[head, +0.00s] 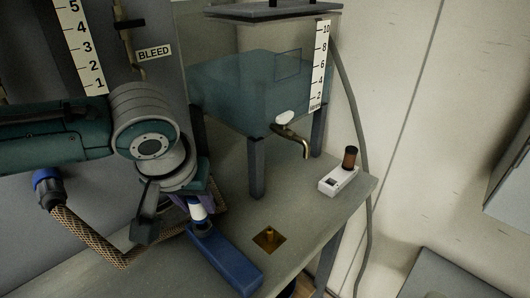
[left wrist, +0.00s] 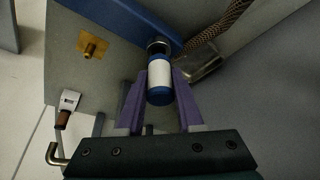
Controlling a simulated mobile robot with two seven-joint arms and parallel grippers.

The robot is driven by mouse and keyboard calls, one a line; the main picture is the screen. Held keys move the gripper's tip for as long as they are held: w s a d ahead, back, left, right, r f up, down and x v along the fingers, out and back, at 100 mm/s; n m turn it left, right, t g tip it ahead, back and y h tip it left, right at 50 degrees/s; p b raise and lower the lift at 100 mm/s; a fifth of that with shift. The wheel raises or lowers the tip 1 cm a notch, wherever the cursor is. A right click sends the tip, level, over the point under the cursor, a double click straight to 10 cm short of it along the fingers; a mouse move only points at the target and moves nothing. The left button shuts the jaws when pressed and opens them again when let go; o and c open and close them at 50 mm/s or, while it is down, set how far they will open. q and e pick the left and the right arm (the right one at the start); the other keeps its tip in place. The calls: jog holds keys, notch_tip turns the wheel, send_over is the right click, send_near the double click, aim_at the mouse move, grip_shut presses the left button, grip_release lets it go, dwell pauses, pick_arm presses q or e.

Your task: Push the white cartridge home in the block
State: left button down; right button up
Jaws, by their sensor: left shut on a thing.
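The white cartridge (head: 197,211) has a white body and a blue end cap. My left gripper (head: 198,198) is above that end, with purple fingers shut on the cartridge. In the left wrist view the cartridge (left wrist: 159,74) sits between the fingertips (left wrist: 161,82), with its far end at a dark round metal collar by the blue block (left wrist: 120,18). How deep it sits in the block I cannot tell. My right gripper is in neither view.
A brass fitting on a square plate (head: 269,238) lies right of the block. A water tank (head: 235,90) with a brass tap (head: 293,140) stands behind. A white device with a brown vial (head: 339,180) is at the right edge. A braided hose (head: 90,237) runs at left.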

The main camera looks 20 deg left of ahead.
pick_arm(q)
jog(key=shift+f, duration=0.75)
dwell(1.5)
jog(key=shift+c, duration=2.3)
grip_release()
jog(key=v, duration=1.2)
